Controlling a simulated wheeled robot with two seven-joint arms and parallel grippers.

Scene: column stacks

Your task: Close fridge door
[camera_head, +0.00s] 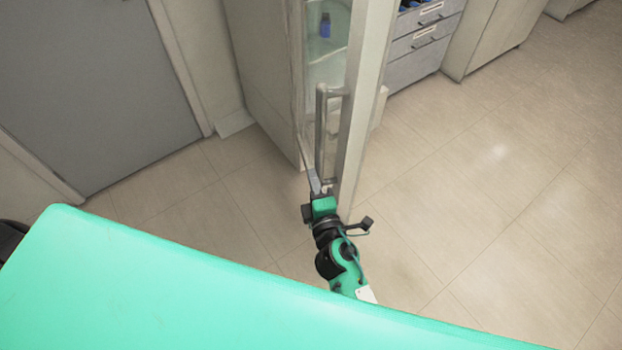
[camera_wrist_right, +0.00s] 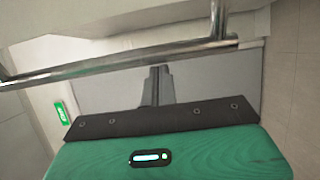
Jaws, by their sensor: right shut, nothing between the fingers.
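The tall pale fridge (camera_head: 262,75) stands at the top centre of the head view. Its door (camera_head: 363,110) has a pale frame and appears to stand ajar; how wide the gap is, I cannot tell. A metal bar handle (camera_head: 320,135) runs upright on the door. My right gripper (camera_head: 314,180) is at the lower end of the handle, shut and empty. In the right wrist view the handle (camera_wrist_right: 120,66) crosses in front of the shut fingers (camera_wrist_right: 157,84); whether they touch the door is unclear. My left gripper is not in view.
A blue bottle (camera_head: 325,25) shows inside the fridge. Grey drawers (camera_head: 425,45) and a pale cabinet (camera_head: 495,40) stand to the right. A grey room door (camera_head: 95,90) is at the left. The tiled floor (camera_head: 480,200) at the right is clear.

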